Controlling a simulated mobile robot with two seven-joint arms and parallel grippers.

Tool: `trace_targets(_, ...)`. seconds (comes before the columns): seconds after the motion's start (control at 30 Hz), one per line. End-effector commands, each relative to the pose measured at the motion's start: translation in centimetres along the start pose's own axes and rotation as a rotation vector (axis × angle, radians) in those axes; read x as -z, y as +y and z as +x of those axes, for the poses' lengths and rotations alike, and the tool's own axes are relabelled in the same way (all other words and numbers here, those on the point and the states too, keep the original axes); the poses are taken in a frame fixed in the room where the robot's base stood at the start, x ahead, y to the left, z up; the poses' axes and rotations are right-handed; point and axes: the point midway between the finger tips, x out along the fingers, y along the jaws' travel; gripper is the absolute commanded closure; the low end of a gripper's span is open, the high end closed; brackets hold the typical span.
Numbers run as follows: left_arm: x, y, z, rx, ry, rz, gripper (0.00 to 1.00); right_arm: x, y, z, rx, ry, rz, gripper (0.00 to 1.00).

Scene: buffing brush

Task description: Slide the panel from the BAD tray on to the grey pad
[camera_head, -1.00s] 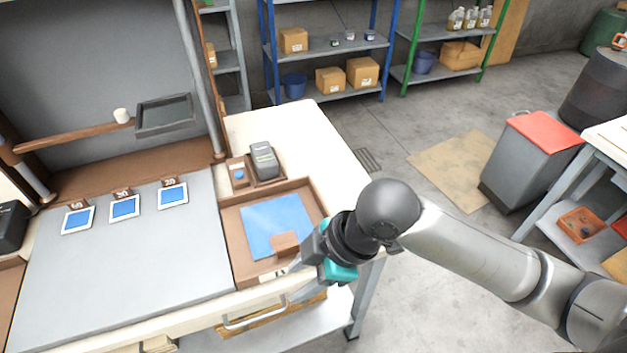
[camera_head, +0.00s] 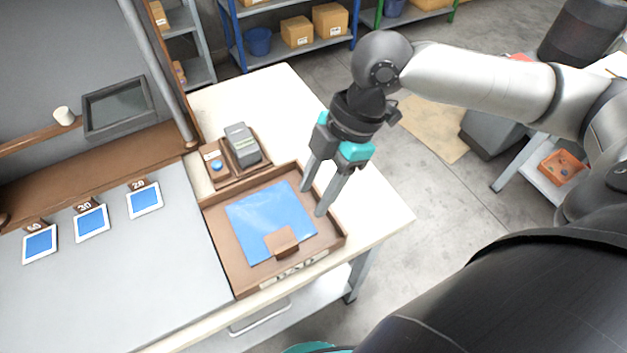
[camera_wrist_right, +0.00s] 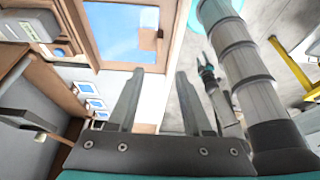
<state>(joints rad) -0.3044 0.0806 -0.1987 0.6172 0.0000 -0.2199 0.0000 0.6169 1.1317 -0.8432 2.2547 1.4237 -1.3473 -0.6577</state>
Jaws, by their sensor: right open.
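The blue panel (camera_head: 268,215) lies flat in a brown wooden tray (camera_head: 222,238) with a lettered front, too oblique to read surely. A brown block (camera_head: 282,241) covers part of the panel's front edge. The panel also shows in the right wrist view (camera_wrist_right: 118,30). The large grey pad (camera_head: 130,275) lies left of the tray. My right gripper (camera_head: 312,202) is open and empty, its fingers pointing down at the tray's right side; contact is unclear. In the right wrist view, a small teal and dark shape (camera_wrist_right: 207,75) looks like my left gripper; its jaws are unclear.
Small blue samples in white frames (camera_head: 92,222) stand along the pad's back. A grey device (camera_head: 241,144) and a blue button (camera_head: 216,165) sit behind the tray. The tray's raised walls surround the panel. The white tabletop right of the tray is clear.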

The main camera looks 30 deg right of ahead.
Motion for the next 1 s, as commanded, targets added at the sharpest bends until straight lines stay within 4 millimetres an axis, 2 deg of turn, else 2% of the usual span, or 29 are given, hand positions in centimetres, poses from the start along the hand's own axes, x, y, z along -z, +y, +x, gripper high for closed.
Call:
trace_targets(0.17, -0.2, 0.0, 0.1, -0.001, -0.005, 0.000, 0.50, 0.0, 0.0, 0.4, 0.000, 0.001, 0.000, 0.50)
trace_targets(0.27, -0.2, 0.0, 0.3, -0.001, -0.003, 0.001, 0.50, 0.1, 0.0, 1.4, 0.002, 0.003, 0.000, 0.50)
trace_targets(0.8, 0.5, 0.0, 2.2, 0.000, 0.011, 0.002, 0.50, 0.0, -0.1, 11.8, 0.002, 0.002, 0.000, 0.50)
trace_targets(1.0, 0.5, 0.0, 2.7, 0.000, 0.011, 0.002, 0.50, 0.0, 0.0, 14.3, 0.000, 0.000, 0.000, 0.50)
